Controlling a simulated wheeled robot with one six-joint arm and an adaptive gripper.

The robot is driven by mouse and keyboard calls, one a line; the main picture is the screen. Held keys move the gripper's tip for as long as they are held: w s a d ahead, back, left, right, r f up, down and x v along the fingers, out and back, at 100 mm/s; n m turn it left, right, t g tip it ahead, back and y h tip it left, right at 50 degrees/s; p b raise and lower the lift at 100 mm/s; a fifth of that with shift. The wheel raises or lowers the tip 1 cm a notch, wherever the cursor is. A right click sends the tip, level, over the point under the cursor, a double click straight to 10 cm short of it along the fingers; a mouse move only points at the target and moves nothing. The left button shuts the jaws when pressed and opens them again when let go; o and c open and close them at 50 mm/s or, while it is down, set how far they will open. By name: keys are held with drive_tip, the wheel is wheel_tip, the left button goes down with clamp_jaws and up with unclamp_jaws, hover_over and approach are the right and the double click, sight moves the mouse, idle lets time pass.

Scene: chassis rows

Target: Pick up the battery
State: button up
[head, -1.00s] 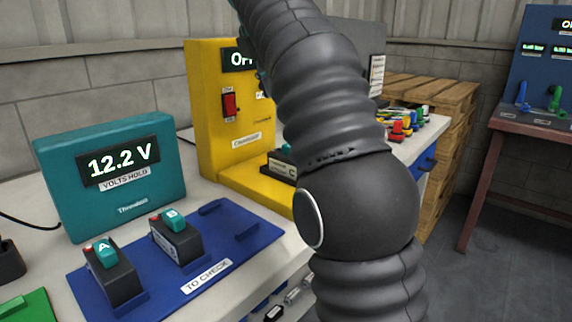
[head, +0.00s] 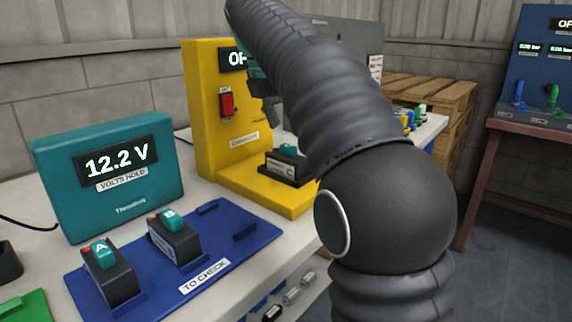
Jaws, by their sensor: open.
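Battery C (head: 286,164), black with a teal top, sits on the base of the yellow charger (head: 208,130). Battery A (head: 107,272) and battery B (head: 173,238), also black with teal tops, stand on the blue "TO CHECK" tray (head: 243,255). My gripper (head: 268,108) shows only in part, in front of the charger's upright panel and above battery C. It is open and apart from the battery. My arm hides the rest of it.
A teal voltmeter (head: 108,210) reading 12.2 V stands behind the blue tray. A green tray (head: 22,308) is at the lower left corner. Wooden pallets (head: 440,92) and a red-legged table (head: 495,140) stand to the right.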

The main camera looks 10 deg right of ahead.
sight(288, 146)
drive_tip(key=shift+s+a+f+x, duration=0.1)
drive_tip(key=shift+a+x, duration=0.05)
drive_tip(key=shift+x, duration=0.65)
drive_tip(key=shift+s+a+f+x, duration=0.1)
drive_tip(key=shift+a+x, duration=0.05)
drive_tip(key=shift+x, duration=0.6)
drive_tip(key=shift+a+x, duration=0.15)
drive_tip(key=shift+x, duration=0.65)
drive_tip(key=shift+w+d+f, duration=0.1)
drive_tip(key=shift+d+f, duration=0.05)
drive_tip(key=shift+f, duration=0.3)
clamp_jaws()
